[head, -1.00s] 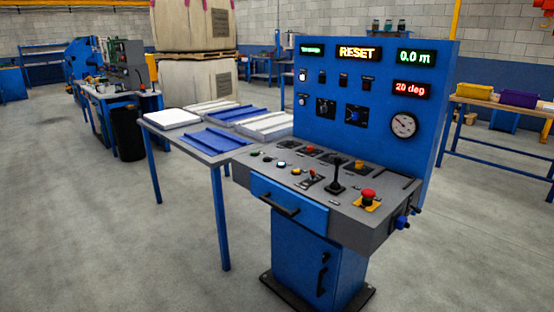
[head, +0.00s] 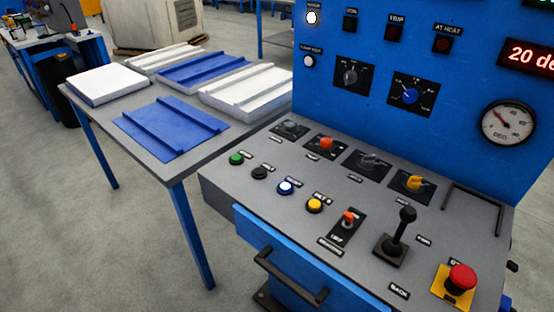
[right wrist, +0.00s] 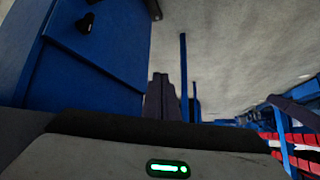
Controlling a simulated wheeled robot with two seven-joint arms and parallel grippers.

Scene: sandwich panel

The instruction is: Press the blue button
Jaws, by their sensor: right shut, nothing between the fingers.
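The blue button (head: 286,187) is a small round push button with a pale ring. It sits on the grey sloped desk of the control console (head: 225,185), in the front row between a black button (head: 260,172) and a yellow button (head: 314,205). Neither gripper shows in the head view, and nothing covers the blue button there. In the right wrist view, my right gripper (right wrist: 161,78) has its dark fingers together and empty, beside the blue cabinet of the console (right wrist: 95,70). The blue button is not visible in that view. My left gripper is not in view.
A green button (head: 236,158) is at the row's left end. Right of the row are a small orange-tipped switch (head: 348,218), a black joystick (head: 402,232) and a red emergency stop (head: 461,279). A drawer handle (head: 290,275) juts out in front. A panel table (head: 172,168) stands left.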

